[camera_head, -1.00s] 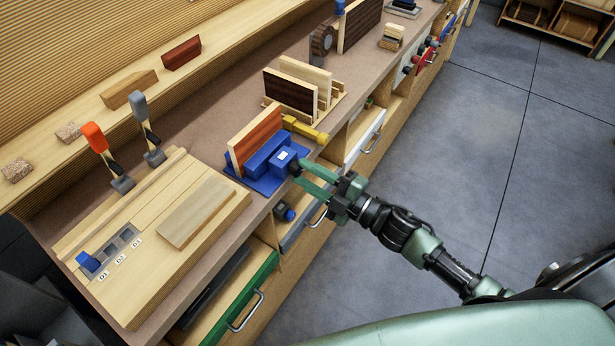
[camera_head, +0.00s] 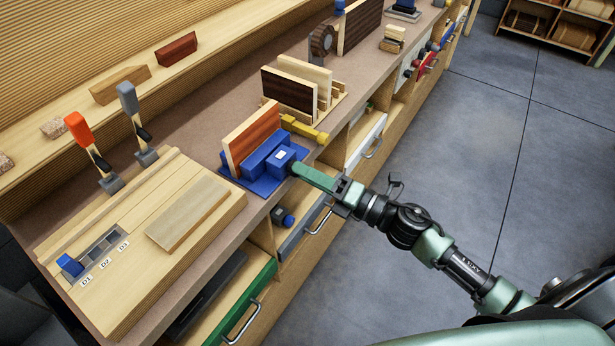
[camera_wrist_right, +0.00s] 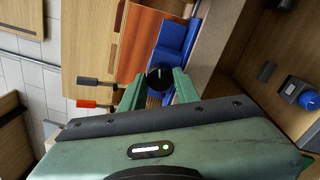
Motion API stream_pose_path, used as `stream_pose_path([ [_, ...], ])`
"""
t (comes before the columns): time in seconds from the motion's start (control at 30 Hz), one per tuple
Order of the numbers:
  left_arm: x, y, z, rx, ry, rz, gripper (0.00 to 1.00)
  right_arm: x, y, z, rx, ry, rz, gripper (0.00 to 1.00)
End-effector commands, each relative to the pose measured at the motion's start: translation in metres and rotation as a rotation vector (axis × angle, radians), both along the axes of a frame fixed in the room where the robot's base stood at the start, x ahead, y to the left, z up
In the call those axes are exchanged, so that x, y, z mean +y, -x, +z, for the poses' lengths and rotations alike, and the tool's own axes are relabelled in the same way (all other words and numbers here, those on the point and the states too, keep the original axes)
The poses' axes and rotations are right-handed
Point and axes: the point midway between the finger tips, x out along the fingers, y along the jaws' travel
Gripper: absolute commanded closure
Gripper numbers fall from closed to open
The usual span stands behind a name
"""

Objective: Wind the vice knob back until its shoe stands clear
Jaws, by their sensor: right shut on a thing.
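The blue vice (camera_head: 262,184) stands at the bench's front edge, and it also shows in the wrist view (camera_wrist_right: 176,40). A reddish-brown board with a pale edge (camera_head: 252,138) stands upright against the vice's blue block. Whether the shoe touches the board cannot be told. The black vice knob (camera_wrist_right: 160,76) lies between my right gripper's green fingers (camera_wrist_right: 158,88) in the wrist view. In the head view my right gripper (camera_head: 297,170) reaches the vice's front from the right, shut on the knob, which it mostly hides. My left gripper is out of view.
A yellow clamp (camera_head: 304,128) and a rack with upright boards (camera_head: 340,98) stand behind the vice. A wooden panel with orange and grey clamps (camera_head: 95,250) lies left. Drawers with handles (camera_head: 318,221) are below the bench edge. The floor at right is clear.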

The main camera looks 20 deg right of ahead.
Motion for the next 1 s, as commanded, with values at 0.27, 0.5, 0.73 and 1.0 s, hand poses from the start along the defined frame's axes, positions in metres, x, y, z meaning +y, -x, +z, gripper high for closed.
stream_pose_path([
  [0.27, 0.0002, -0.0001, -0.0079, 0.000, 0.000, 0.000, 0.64, 0.0001, 0.0002, -0.0012, -0.074, 0.096, 0.000, 1.00],
  [0.5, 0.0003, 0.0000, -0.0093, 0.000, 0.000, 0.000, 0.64, -0.0001, 0.0002, -0.0008, -0.096, 0.126, 0.000, 1.00],
  [0.73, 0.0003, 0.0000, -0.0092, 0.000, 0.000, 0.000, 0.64, -0.0001, 0.0002, -0.0006, -0.098, 0.128, 0.000, 1.00],
  [1.0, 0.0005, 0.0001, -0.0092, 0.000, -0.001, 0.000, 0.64, 0.0000, 0.0002, -0.0005, -0.097, 0.127, 0.000, 0.47],
])
